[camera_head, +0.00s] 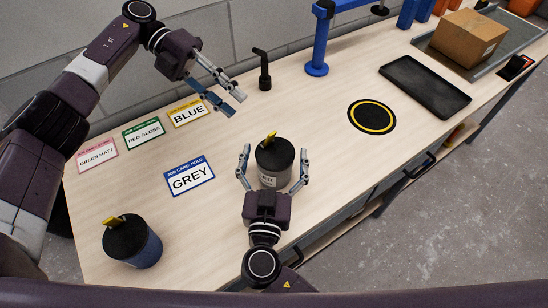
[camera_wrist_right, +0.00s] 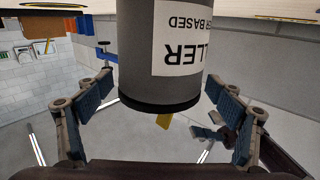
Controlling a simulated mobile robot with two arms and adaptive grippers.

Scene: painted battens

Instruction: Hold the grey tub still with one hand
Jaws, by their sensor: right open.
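The grey tub (camera_head: 286,176) stands upright on the bench, with a dark lid, a yellow tab on top and a white label. My right gripper (camera_head: 273,167) is open, with one finger on each side of the tub. In the right wrist view the tub (camera_wrist_right: 136,75) appears upside down between the fingers (camera_wrist_right: 160,100), with gaps visible on both sides. My left gripper (camera_head: 236,103) is open and empty, raised above the bench behind the tub. A blue card reading HOLD GREY (camera_head: 190,177) lies left of the tub.
A second dark-lidded, blue-bodied tub (camera_head: 150,250) stands at the front left. Cards for green matt (camera_head: 97,154), red gloss (camera_head: 143,133) and blue (camera_head: 188,112) lie behind. A yellow-ringed black disc (camera_head: 372,117), black tray (camera_head: 425,86), blue stand (camera_head: 317,68) and cardboard box (camera_head: 467,38) are right.

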